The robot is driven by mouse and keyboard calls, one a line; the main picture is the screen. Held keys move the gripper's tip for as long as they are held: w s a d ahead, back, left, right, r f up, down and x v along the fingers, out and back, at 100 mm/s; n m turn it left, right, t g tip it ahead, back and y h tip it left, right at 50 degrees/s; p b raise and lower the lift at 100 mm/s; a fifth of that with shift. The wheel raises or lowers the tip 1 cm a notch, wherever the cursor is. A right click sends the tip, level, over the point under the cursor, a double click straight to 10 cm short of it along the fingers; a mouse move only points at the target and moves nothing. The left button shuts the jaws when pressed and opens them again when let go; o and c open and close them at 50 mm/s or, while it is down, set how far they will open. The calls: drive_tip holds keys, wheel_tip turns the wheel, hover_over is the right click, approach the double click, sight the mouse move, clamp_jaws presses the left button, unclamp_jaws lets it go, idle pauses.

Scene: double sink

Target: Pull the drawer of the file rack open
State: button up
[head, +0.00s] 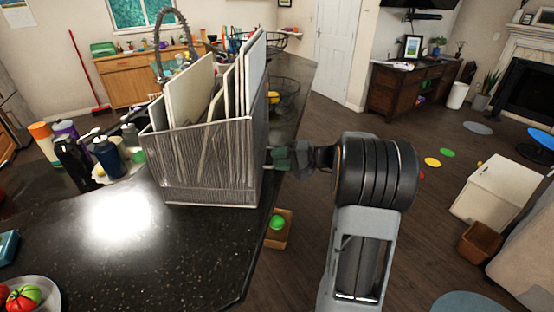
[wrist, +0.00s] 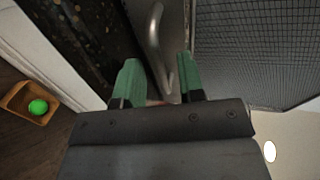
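The file rack (head: 215,160) is a grey metal-mesh holder with several upright folders, standing on the dark countertop. In the wrist view its mesh side (wrist: 260,50) fills the upper right. A curved metal drawer handle (wrist: 153,38) stands out from a plain metal strip beside the mesh. My gripper (head: 277,158) is at the rack's right side in the head view. In the wrist view its green fingers (wrist: 158,78) are apart, with the lower part of the handle between them. I cannot tell whether either finger touches it. The drawer front is hidden in the head view.
The speckled dark countertop (head: 130,230) ends close to the rack's right side. Below it, a small wooden box (head: 284,238) with a green ball stands on the floor. Several bottles (head: 108,157) stand left of the rack. A fruit bowl (head: 46,292) sits front left.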

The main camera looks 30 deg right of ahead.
clamp_jaws()
idle(0.3)
